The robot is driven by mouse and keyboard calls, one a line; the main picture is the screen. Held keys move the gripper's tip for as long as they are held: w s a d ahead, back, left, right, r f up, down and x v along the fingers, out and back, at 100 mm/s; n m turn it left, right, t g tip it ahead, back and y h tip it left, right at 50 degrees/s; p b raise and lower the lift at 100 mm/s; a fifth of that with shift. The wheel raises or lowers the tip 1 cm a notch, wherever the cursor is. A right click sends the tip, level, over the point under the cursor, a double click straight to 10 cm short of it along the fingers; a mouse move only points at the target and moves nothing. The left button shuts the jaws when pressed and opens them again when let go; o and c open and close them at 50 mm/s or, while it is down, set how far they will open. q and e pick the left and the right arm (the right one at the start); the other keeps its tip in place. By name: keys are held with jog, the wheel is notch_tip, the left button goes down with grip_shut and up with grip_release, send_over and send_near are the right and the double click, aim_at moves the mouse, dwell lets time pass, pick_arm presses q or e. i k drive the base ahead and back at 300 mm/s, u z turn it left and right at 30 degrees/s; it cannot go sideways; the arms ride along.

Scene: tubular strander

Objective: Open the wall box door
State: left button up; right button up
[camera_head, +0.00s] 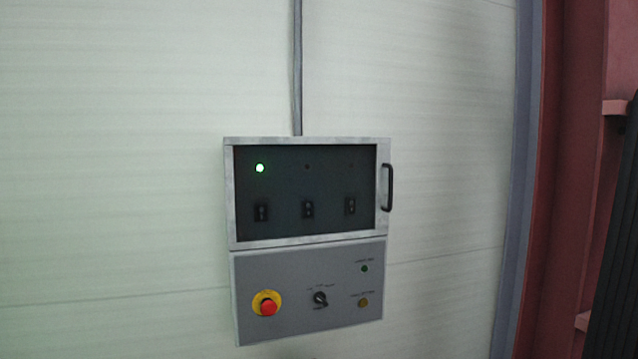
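The wall box (307,240) hangs on a pale wall in the middle of the head view. Its upper part has a door with a light metal frame (229,195) and a dark see-through pane (285,185). The door is shut. A black bar handle (388,187) stands upright on the door's right side. Behind the pane are a lit green lamp (260,168), two dark lamps and three black switches (308,209). Neither of my grippers is in view.
Below the door is a grey panel with a red emergency button (267,306), a black rotary knob (320,298) and small buttons. A conduit (297,70) runs up from the box. A red steel column (572,180) stands at the right. The wall around the box is clear.

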aim_at(383, 203)
jog(key=u, duration=0.15)
jog(key=i, duration=1.1)
jog(key=z, duration=0.15)
